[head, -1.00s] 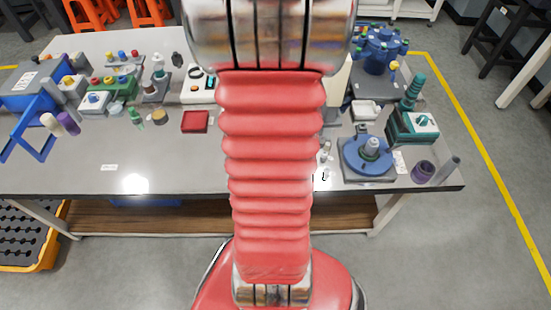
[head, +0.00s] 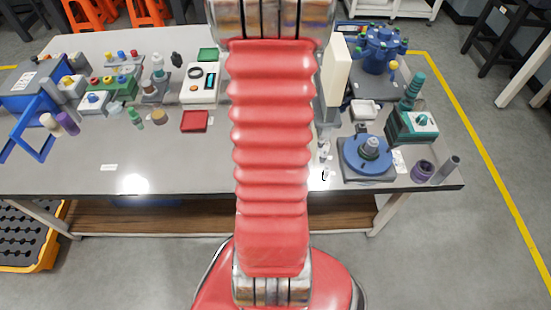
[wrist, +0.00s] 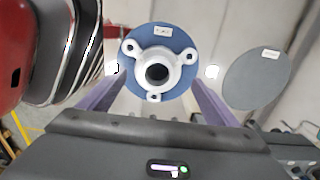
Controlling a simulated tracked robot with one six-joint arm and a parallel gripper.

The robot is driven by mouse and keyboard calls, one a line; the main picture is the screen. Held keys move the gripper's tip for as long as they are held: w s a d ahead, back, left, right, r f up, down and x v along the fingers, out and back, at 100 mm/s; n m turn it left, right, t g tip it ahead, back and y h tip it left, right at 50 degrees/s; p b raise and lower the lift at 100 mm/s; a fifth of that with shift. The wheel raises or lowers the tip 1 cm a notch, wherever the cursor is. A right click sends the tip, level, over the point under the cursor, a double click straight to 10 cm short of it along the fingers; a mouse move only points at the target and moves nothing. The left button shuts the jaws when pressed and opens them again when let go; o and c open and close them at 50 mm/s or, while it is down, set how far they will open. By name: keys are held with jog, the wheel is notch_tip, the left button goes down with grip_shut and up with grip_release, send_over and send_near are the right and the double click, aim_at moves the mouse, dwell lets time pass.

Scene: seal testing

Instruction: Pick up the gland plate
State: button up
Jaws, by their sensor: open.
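In the wrist view, a pale three-eared plate (wrist: 178,72) with a dark round hole in its middle looks like the gland plate. It lies against a labelled blue disc (wrist: 157,34). My gripper (wrist: 158,88) has its two purple fingers spread apart, one at each side of the disc's lower part in the picture. Nothing is held between them. I cannot tell how far the fingertips are from the plate. In the head view, my red arm hides the gripper, and I cannot pick out the plate there.
A grey labelled disc (wrist: 256,79) is right of the blue one. The bench's front left is mostly clear.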

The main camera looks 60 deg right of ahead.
jog(key=f, duration=0.3)
jog(key=shift+s+a+f, duration=0.2)
jog(key=shift+a+f, duration=0.05)
jog(key=shift+f, duration=0.8)
jog(key=shift+c, duration=0.6)
jog(key=c, duration=1.1)
jog(key=shift+c, duration=0.2)
notch_tip(320, 180, up, 10)
jog(key=shift+w, duration=0.1)
